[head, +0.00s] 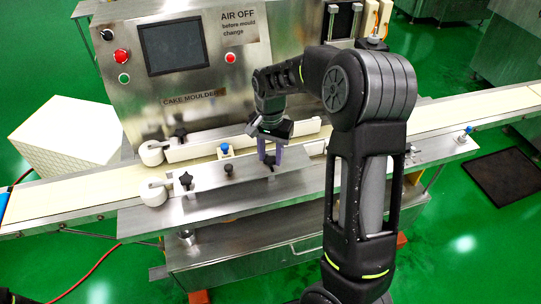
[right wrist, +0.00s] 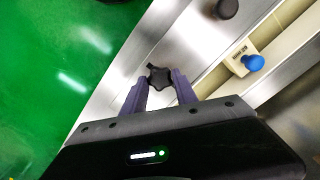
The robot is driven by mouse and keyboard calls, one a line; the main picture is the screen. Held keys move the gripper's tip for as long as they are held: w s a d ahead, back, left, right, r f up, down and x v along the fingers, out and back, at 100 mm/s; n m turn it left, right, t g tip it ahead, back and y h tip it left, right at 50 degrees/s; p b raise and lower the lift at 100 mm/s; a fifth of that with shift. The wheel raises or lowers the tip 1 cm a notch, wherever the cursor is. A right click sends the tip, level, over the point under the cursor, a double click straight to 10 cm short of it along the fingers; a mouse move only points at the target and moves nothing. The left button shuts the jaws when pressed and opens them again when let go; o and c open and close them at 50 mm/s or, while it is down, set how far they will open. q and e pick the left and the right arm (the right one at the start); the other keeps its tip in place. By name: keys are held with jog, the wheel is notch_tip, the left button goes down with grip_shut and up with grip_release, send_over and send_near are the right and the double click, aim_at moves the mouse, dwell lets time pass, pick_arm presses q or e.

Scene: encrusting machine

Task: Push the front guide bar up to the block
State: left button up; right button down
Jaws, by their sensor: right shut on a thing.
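The front guide bar (head: 208,177) lies along the near side of the conveyor, with a white roller (head: 153,192) at its left end. The block (head: 226,151), small and cream with a blue knob, sits on the belt behind the bar. It also shows in the right wrist view (right wrist: 240,62); whether bar and block touch is unclear. My right gripper (head: 270,160) points down at the bar's right part. In the right wrist view, its purple fingers (right wrist: 160,88) are shut on a black star knob (right wrist: 158,77). My left gripper is out of view.
A rear guide bar (head: 240,139) with another white roller (head: 151,152) runs along the machine side of the belt. The machine's panel (head: 205,60) rises behind. Another black star knob (head: 186,180) and a round black knob (head: 229,170) stand left of my right gripper.

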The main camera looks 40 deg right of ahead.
jog(key=n+b, duration=0.1)
jog(key=n, duration=0.3)
jog(key=shift+n, duration=0.3)
jog(key=n, duration=0.4)
jog(key=shift+n+b, duration=0.3)
jog(key=shift+n, duration=0.1)
jog(key=shift+w+r, duration=0.1)
